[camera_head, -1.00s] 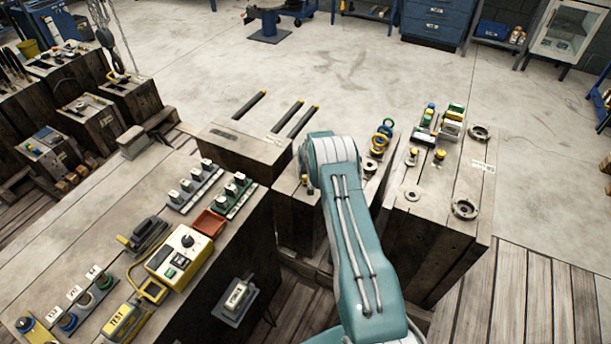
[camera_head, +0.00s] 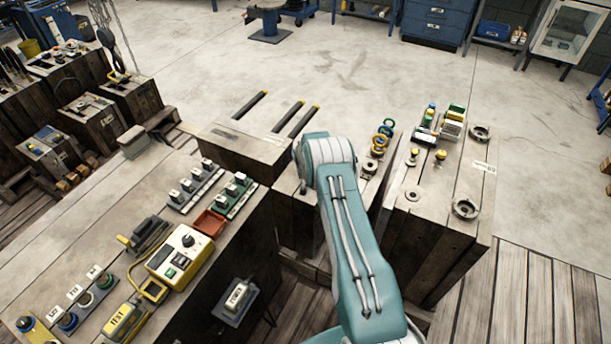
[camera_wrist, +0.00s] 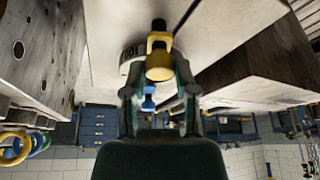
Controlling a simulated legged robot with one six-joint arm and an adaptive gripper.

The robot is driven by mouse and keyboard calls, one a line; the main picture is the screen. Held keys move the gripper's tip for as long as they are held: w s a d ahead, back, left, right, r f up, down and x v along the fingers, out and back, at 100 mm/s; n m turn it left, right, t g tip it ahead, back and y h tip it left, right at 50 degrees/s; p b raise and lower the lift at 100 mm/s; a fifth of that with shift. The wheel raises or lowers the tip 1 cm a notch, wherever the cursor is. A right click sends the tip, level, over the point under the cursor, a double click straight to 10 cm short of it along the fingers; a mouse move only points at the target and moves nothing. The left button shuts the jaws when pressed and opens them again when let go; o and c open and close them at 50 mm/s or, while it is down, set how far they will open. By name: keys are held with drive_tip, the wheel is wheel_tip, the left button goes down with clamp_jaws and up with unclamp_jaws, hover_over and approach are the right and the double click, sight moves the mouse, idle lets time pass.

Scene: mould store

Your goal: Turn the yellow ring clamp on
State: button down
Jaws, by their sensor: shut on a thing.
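A yellow clamp (camera_wrist: 159,65) stands out from a pale wooden block face in the wrist view, with a dark stub at its upper end. The two fingers of my gripper (camera_wrist: 160,84) come up on either side of it and are shut on it. A small blue part (camera_wrist: 148,99) shows between the fingers, below the yellow piece. A pale round plate with a dark label (camera_wrist: 131,55) lies behind the left finger. In the head view my arm hides the gripper and the clamp.
Yellow knobs and round flanges (camera_head: 466,209) are on the right block. A yellow control box (camera_head: 182,254) sits on the left bench. Open floor (camera_head: 350,75) lies beyond.

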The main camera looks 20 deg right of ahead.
drive_tip(key=shift+c, duration=2)
unclamp_jaws()
drive_tip(key=v, duration=1.1)
drive_tip(key=shift+r, duration=0.35)
drive_tip(key=shift+s+a, duration=0.1)
drive_tip(key=shift+s, duration=0.05)
